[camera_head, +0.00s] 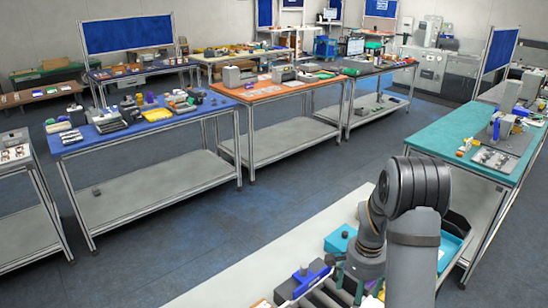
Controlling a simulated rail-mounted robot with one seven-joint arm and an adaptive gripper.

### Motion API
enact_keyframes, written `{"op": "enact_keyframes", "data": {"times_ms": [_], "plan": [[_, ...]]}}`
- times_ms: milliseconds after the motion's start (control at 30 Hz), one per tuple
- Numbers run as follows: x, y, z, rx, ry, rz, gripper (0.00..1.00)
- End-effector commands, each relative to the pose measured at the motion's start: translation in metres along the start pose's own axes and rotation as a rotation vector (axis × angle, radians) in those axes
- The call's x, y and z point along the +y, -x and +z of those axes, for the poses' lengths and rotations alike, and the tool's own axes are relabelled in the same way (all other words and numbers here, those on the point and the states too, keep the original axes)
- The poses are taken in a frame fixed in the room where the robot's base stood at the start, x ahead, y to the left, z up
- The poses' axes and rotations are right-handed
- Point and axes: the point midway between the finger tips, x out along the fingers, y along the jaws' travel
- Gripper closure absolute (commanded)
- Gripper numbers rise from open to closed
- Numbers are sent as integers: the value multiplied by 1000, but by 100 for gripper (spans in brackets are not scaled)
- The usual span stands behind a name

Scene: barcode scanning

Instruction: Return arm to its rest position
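My grey arm rises at the lower right of the head view and bends over at the top. Its wrist end hangs down on the left side of the bend, low over the white worktop (285,252). My gripper (358,280) is small and partly hidden at the lower end of the wrist, so its fingers cannot be made out. A blue and grey tool-like object (304,277) lies just left of it. A teal box (340,238) sits behind it. Whether my gripper touches or holds anything cannot be told.
A blue tray (450,246) is right of my arm. A teal-topped table (450,138) with parts stands at the right. Blue (150,130) and orange (275,90) workbenches with parts stand across the aisle. The dark floor (215,225) between is clear.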

Motion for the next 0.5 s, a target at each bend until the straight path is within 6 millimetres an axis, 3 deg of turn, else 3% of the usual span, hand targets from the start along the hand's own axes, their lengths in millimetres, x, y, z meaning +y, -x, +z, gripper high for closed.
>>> {"op": "enact_keyframes", "data": {"times_ms": [300, 500], "plan": [[-54, -36, -11, 0, -2, 0, 20], [-71, -45, -14, 1, -2, 0, 20]]}}
